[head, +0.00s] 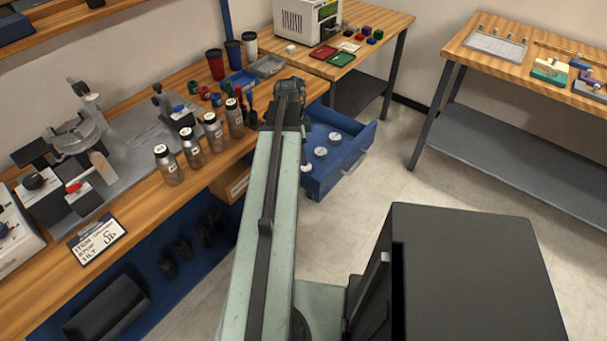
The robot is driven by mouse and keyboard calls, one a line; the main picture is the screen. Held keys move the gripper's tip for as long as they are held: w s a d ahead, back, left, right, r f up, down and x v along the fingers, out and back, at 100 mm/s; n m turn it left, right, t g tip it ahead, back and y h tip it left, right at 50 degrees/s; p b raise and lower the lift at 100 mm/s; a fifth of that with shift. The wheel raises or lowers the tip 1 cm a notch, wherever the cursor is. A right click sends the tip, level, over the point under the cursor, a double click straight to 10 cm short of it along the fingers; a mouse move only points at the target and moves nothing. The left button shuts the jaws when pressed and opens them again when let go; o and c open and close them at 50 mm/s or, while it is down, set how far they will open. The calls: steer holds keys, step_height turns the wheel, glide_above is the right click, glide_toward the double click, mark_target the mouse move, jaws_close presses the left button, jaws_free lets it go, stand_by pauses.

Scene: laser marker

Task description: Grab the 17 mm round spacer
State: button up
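I cannot tell for sure which thing is the 17 mm round spacer. Two small round pale pieces, one at the back (335,138) and one nearer (320,152), lie in the open blue drawer (345,173); any marks on them are too small to read. My arm reaches up the middle of the head view to the drawer's left side. My gripper (304,152) is mostly hidden behind the arm's end; only a dark part with a pale tip shows at the drawer's left edge. Its fingers cannot be made out, nor whether it holds anything.
Several labelled jars (191,147) stand along the left workbench's front edge, beside a metal fixture (75,145). Cups (215,64) and a blue tray (238,82) stand farther back. A white machine (307,22) is on the back table. Floor (400,165) right of the drawer is clear.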

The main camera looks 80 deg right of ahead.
step_height(320, 180, down, 2)
steer(key=shift+s+b, duration=0.15)
steer(key=shift+b, duration=0.35)
steer(key=shift+s+d, duration=0.1)
steer(key=shift+s, duration=0.05)
step_height(320, 180, down, 6)
steer(key=b, duration=0.5)
steer(key=shift+s+d+r+b, duration=0.1)
steer(key=shift+r+b, duration=0.15)
steer(key=shift+b, duration=0.05)
steer(key=shift+r, duration=0.2)
jaws_close()
step_height(320, 180, up, 10)
steer(key=p, duration=1)
steer(key=shift+r+p, duration=0.15)
steer(key=shift+p, duration=0.2)
